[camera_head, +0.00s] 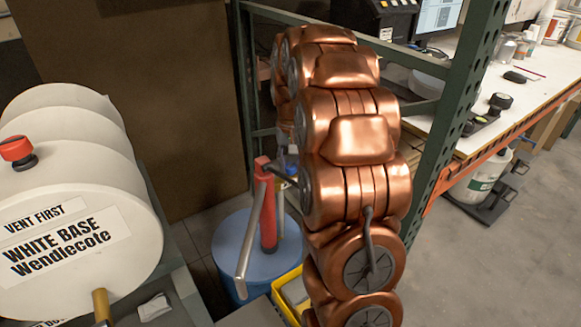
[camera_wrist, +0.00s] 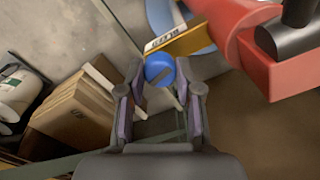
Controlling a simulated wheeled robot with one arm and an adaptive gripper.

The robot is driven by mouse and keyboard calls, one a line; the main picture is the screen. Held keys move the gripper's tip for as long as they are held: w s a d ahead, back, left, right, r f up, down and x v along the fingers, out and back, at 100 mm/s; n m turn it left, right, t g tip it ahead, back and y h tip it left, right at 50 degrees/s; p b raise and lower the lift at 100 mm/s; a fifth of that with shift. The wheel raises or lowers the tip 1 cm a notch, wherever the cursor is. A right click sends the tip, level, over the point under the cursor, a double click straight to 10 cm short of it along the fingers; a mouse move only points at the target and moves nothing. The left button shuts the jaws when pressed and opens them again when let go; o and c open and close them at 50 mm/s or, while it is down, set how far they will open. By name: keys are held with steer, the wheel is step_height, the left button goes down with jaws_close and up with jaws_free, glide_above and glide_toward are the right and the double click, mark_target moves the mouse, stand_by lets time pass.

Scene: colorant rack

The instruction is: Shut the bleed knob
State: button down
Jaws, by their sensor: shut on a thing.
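The bleed knob (camera_wrist: 158,68) is a small blue round knob with a dark slot or shadow on it. It shows in the wrist view between the fingertips of my gripper (camera_wrist: 160,80). My gripper is shut on the knob, a finger at each side. A yellow tag (camera_wrist: 187,41) lettered "BLEED" sits just beyond the knob. The red pump body (camera_wrist: 235,25) is at the upper right of that view.
A blue drum (camera_head: 228,243) stands beneath the pump. A white "WHITE BASE" drum (camera_head: 80,215) with a red-capped vent (camera_head: 16,150) lies at left. A green rack post (camera_head: 455,110) and cluttered workbench (camera_head: 515,105) are at right. Cardboard (camera_wrist: 75,110) leans at left in the wrist view.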

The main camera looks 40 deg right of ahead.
mark_target(291, 165)
steer(key=shift+m+b, duration=0.4)
steer(key=shift+m, duration=1.1)
steer(key=c, duration=0.8)
jaws_free()
steer(key=shift+o, duration=0.2)
step_height(291, 165, up, 12)
